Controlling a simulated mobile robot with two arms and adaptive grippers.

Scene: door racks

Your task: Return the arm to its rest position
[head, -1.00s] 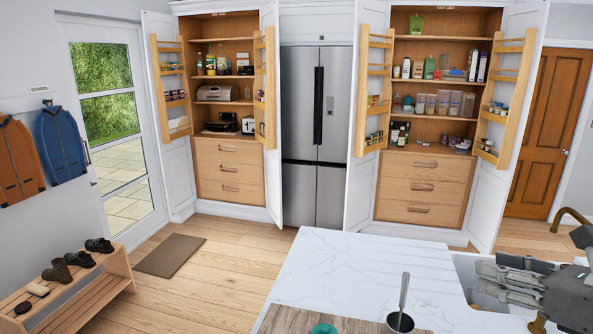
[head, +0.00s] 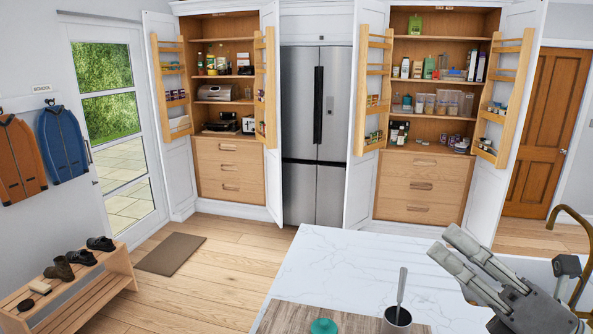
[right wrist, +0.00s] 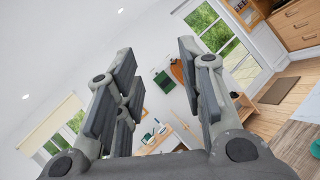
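My right gripper (head: 444,246) is at the lower right of the head view, above the white marble counter (head: 340,255). Its two fingers stand apart and point up and to the left. In the right wrist view the fingers (right wrist: 160,85) are spread with nothing between them, only the far wall and room behind. My left gripper does not show in either view.
A brass tap (head: 570,215) stands by my right arm. Open pantry cupboards flank the fridge (head: 316,120). A shoe bench (head: 75,295) stands left.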

